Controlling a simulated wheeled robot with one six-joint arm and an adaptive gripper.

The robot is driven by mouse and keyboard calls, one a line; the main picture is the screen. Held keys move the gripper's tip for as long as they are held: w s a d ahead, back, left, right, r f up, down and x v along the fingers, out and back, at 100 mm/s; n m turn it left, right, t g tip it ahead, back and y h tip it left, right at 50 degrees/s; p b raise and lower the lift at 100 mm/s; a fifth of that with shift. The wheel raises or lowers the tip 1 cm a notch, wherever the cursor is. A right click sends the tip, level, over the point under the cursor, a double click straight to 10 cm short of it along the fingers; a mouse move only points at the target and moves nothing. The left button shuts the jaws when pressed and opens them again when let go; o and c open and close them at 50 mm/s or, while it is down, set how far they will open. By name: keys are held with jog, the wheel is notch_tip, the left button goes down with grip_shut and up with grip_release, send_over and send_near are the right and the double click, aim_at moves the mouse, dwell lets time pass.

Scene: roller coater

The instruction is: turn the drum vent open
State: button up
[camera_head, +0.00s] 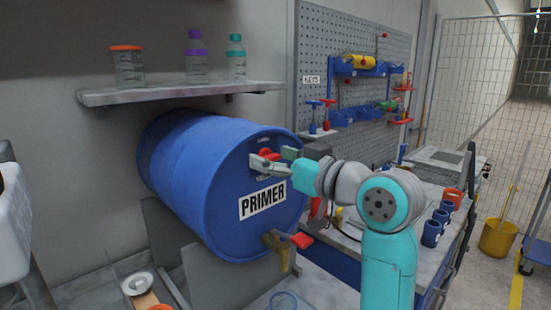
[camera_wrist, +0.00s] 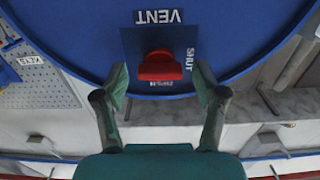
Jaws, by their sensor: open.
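The blue drum (camera_head: 185,165) lies on its side with a PRIMER label on its end face. The red vent knob (camera_head: 267,153) is high on that face. The wrist view, upside down, shows the vent knob (camera_wrist: 160,66) on a dark plate marked VENT, SHUT and OPEN. Its red bar looks roughly level across the picture. My gripper (camera_head: 274,159) is at the vent, its green fingers spread. In the wrist view my gripper (camera_wrist: 161,72) has one finger on each side of the knob, with gaps between. I cannot tell its exact depth relative to the knob.
A brass tap (camera_head: 277,252) with a red handle is low on the drum face. A shelf (camera_head: 180,92) with a jar and bottles is above the drum. A pegboard (camera_head: 340,40) with tools and a workbench with blue cups (camera_head: 431,233) are to the right.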

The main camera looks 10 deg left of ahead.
jog(key=c, duration=1.1)
jog(key=shift+c, duration=0.2)
jog(key=shift+m, duration=0.4)
jog(key=m, duration=0.3)
jog(key=shift+m, duration=0.4)
jog(key=m, duration=0.4)
jog(key=shift+w+d, duration=0.1)
jog(key=m, duration=0.5)
jog(key=shift+f, duration=0.1)
jog(key=m, duration=0.4)
jog(key=shift+f, duration=0.1)
jog(key=shift+m, duration=0.3)
